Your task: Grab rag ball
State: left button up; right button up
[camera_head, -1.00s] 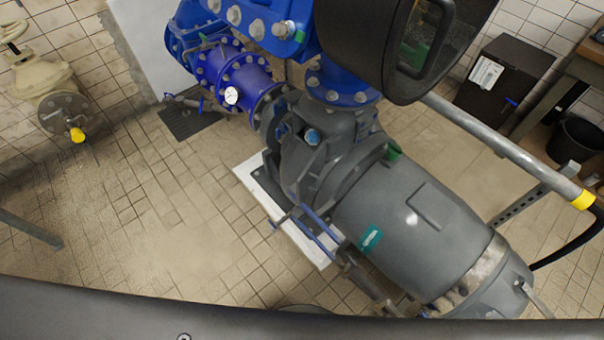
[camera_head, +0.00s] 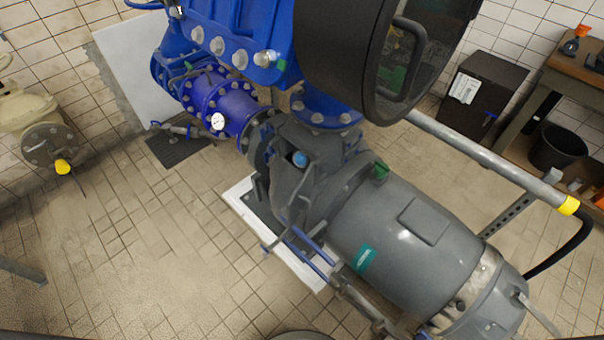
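I cannot make out a rag ball anywhere in the head view. Neither of my grippers is in view. A blue pipe and pump assembly (camera_head: 240,45) stands at the top middle, joined to a large grey motor (camera_head: 408,240) that lies on its side. A big dark round housing (camera_head: 345,50) with a handle and a window-like opening hangs over the blue pipes. It hides part of what lies behind it, and a little green shows in its opening.
A grey pipe rail (camera_head: 490,160) with a yellow band crosses the right side. A black cabinet (camera_head: 483,90), a brown workbench (camera_head: 575,68) and a black bucket (camera_head: 557,148) stand at the right. A pale valve (camera_head: 45,140) is at the left. Tiled floor (camera_head: 130,240) is clear at lower left.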

aim_at(300, 160)
jog(key=z, duration=2.65)
jog(key=k, duration=0.8)
jog(key=u, duration=1.1)
